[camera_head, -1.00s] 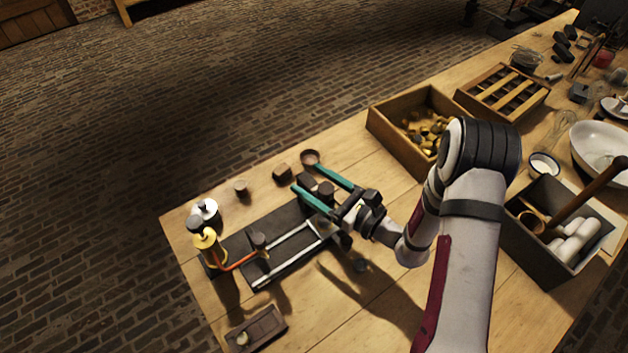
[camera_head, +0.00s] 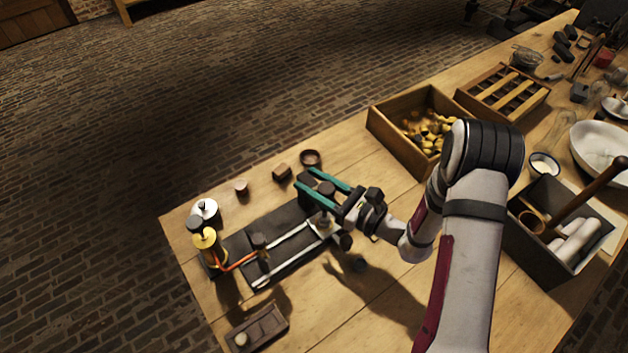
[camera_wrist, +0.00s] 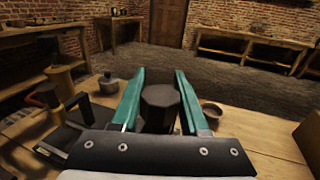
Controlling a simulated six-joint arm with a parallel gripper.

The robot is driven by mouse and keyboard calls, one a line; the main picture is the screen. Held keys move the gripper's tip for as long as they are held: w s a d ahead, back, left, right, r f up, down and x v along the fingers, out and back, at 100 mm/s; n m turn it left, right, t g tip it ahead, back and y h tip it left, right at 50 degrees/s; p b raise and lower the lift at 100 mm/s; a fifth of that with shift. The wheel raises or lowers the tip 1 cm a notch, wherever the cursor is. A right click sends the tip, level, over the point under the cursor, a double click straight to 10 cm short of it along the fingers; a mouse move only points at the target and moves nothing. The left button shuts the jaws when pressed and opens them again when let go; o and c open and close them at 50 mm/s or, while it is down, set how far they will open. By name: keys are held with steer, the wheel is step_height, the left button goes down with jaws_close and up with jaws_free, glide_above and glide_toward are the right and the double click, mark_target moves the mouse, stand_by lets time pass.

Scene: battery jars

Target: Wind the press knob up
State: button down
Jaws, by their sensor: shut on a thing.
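The press knob (camera_head: 326,188) is a dark, faceted piece standing on the dark press base near the middle of the head view. In the wrist view the knob (camera_wrist: 160,105) sits upright between the two teal fingers. My gripper (camera_head: 306,178) reaches in from the right and is shut on the knob; its fingers also flank the knob in the wrist view (camera_wrist: 161,74). The press (camera_head: 285,245) has pale metal bars on a dark plate. The lower part of the knob and its screw are hidden.
A silver-lidded jar (camera_head: 206,211) and a yellow-topped post (camera_head: 205,238) stand left of the press. A small round dish (camera_head: 311,157) lies just behind the fingers. A wooden box of brass pieces (camera_head: 385,130) stands behind. A small dark tray (camera_head: 268,323) lies in front.

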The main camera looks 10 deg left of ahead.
steer(key=shift+s+d+n+g+h, duration=0.1)
steer(key=shift+s+n+g+h, duration=0.3)
steer(key=shift+n+g, duration=2.35)
steer(key=shift+s+a+n+g+h, duration=0.15)
steer(key=shift+s+n+g, duration=0.55)
steer(key=shift+n+g, duration=2)
steer(key=shift+s+d+n+g+h, duration=0.2)
steer(key=shift+s+n+g, duration=0.65)
steer(key=shift+g, duration=3.4)
steer(key=shift+w+n+g+h, duration=0.25)
steer(key=shift+n+g, duration=0.05)
steer(key=shift+n, duration=0.2)
steer(key=shift+c, duration=2.1)
jaws_free()
